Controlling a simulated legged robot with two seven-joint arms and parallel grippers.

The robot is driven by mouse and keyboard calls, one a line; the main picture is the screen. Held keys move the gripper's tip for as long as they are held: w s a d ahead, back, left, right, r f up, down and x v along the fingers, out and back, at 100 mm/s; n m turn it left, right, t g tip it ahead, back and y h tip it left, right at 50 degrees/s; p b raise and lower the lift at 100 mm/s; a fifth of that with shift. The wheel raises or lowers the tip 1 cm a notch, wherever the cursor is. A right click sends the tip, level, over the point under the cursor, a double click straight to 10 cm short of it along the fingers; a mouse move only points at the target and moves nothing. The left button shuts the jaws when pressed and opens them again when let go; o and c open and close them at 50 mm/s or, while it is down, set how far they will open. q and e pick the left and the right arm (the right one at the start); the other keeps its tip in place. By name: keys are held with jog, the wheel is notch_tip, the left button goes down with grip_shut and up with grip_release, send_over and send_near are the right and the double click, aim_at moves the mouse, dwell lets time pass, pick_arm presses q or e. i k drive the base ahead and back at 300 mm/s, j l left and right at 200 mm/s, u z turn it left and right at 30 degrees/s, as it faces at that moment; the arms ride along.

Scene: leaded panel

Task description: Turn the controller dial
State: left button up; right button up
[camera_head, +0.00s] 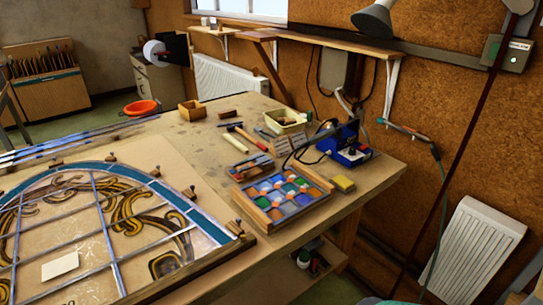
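A blue box (349,151) with a dark upright part and cables stands on the workbench near its right edge. It looks like the controller. Its dial is too small to make out, and I cannot tell its setting. A grey box (507,53) with small coloured marks is mounted on the wall at the upper right; I cannot tell whether it has a dial. Neither of my grippers is in view.
The workbench (375,178) holds a leaded panel (150,220), a tray of coloured glass (281,196), a yellow sponge-like block (343,184) and hand tools. A lamp (374,18) hangs above. A pale slatted panel (473,250) leans on the right wall.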

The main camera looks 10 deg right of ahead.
aim_at(352, 151)
jog(key=i+l, duration=0.15)
jog(key=l, duration=0.2)
jog(key=i+l, duration=0.2)
jog(key=l, duration=0.15)
jog(key=i+l, duration=0.15)
jog(key=l, duration=0.2)
jog(key=i+l, duration=0.15)
jog(key=l, duration=0.2)
